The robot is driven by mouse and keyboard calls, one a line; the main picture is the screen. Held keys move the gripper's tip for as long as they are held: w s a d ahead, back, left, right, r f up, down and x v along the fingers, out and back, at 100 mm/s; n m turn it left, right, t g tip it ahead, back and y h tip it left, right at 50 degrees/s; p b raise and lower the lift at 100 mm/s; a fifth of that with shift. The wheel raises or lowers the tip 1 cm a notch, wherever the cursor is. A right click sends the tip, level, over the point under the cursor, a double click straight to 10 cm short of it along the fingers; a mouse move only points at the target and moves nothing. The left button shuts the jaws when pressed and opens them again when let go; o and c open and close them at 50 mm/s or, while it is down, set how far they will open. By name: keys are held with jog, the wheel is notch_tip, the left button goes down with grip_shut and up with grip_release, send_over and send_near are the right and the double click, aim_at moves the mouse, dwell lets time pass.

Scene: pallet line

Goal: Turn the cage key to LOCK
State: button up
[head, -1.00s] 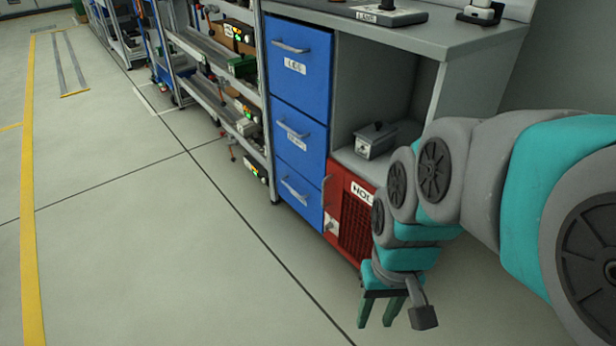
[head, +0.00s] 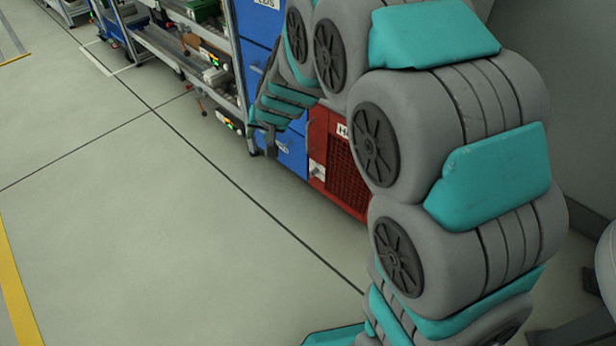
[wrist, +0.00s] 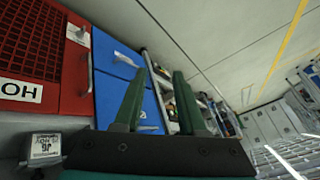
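In the head view my gripper (head: 268,112) is left of the cage, apart from the plate.
Blue drawers (head: 291,154) adjoin the cage on the left. Metal shelving (head: 180,58) with boxes and small lit devices runs beyond them. A grey box with a white label (wrist: 42,147) is near my gripper at lower left in the wrist view. The floor at left is clear.

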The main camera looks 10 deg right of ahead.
jog(key=w+f+m+t+h+b, duration=0.1)
jog(key=w+f+m+t+h, duration=0.2)
jog(key=w+f, duration=0.6)
jog(key=w+f+m+t+h+b, duration=0.1)
jog(key=w+f+m+t+h, duration=0.15)
jog(key=w+f, duration=0.7)
jog(key=s+d+f+m+h+b, duration=0.1)
jog(key=s+d+f+h, duration=0.2)
jog(key=f+h, duration=0.15)
jog(key=s+d+f+m+g+h+b, duration=0.1)
jog(key=s+d+f+h, duration=0.25)
jog(key=f, duration=0.25)
jog(key=s+d+f+m+h+b, duration=0.1)
jog(key=s+d+f+m+h, duration=0.1)
jog(key=d+f+h, duration=0.3)
jog(key=shift+n+y, duration=0.25)
jog(key=shift+y, duration=0.2)
jog(key=x, duration=0.3)
jog(key=w+x, duration=0.1)
jog(key=x, duration=0.1)
jog(key=shift+w+a+f, duration=0.1)
jog(key=shift+w+f, duration=0.1)
grip_shut()
